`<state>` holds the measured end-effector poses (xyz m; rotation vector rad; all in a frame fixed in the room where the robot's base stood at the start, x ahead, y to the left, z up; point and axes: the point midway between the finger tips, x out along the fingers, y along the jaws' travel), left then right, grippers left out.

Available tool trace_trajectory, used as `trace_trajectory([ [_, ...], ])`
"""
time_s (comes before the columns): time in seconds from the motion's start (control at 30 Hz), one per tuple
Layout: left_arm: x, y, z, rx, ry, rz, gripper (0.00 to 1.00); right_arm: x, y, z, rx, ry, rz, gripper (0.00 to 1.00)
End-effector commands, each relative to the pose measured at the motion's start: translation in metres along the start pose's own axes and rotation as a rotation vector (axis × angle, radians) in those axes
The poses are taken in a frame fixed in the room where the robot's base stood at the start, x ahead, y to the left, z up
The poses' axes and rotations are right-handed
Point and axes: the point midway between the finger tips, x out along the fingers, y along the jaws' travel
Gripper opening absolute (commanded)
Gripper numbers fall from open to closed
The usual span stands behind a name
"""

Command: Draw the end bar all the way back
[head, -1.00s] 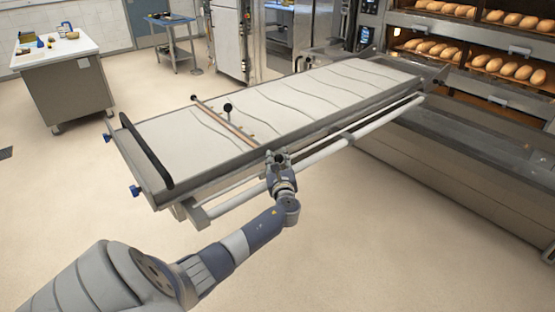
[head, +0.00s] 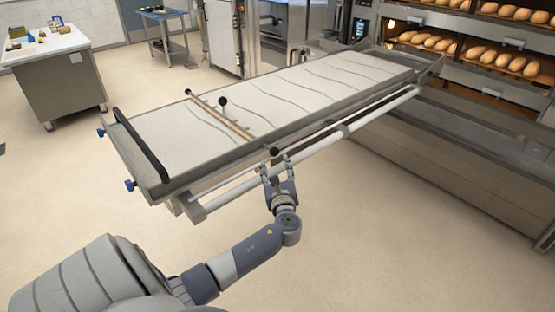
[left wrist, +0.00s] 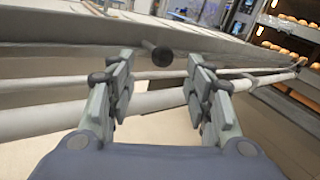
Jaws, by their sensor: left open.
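The end bar (head: 208,108), which I take to be the thin brown crossbar, lies across the loader's pale belt towards its left end. A black ball knob (head: 222,103) stands up from it. Another dark knob (head: 273,152) sticks out over the loader's near side rail; in the left wrist view this round knob (left wrist: 162,56) shows ahead, between the fingers. My left gripper (head: 276,168) is open and empty, just outside the near rail, with its fingertips apart from the knob. My right gripper is not in view.
The loader's belt (head: 290,95) reaches towards the oven with bread at the right. A black handle (head: 142,146) spans its left end. A pale tube (head: 240,187) runs along the near side below the rail. The floor at front is clear.

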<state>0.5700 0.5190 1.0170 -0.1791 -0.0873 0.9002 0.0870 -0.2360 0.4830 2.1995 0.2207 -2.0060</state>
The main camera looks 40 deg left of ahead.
Motion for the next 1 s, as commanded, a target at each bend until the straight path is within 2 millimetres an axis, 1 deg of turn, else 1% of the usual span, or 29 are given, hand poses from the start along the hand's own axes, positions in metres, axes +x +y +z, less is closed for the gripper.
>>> trace_trajectory([
  [0.03, -0.01, 0.0, -0.001, -0.002, 0.003, -0.002, 0.47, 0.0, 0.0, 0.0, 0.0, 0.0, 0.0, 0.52],
  [0.1, -0.02, 0.0, -0.001, -0.002, 0.003, -0.001, 0.47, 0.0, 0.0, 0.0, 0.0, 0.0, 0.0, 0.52],
  [0.2, -0.03, 0.0, 0.0, -0.001, 0.001, -0.002, 0.47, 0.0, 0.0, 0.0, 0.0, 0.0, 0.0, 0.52],
  [0.3, -0.036, 0.0, 0.0, 0.0, 0.001, 0.0, 0.47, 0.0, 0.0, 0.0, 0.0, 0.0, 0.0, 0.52],
  [0.87, -0.037, 0.0, 0.0, 0.0, 0.0, -0.001, 0.47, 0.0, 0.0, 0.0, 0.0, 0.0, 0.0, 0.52],
  [0.93, -0.037, 0.0, -0.003, -0.003, 0.006, -0.001, 0.47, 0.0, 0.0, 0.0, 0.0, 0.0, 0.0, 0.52],
  [0.97, -0.037, 0.001, -0.007, -0.006, 0.014, -0.001, 0.47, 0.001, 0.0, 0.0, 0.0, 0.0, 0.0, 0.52],
  [1.0, -0.038, 0.003, -0.016, -0.015, 0.033, -0.001, 0.47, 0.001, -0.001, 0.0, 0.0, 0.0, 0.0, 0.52],
])
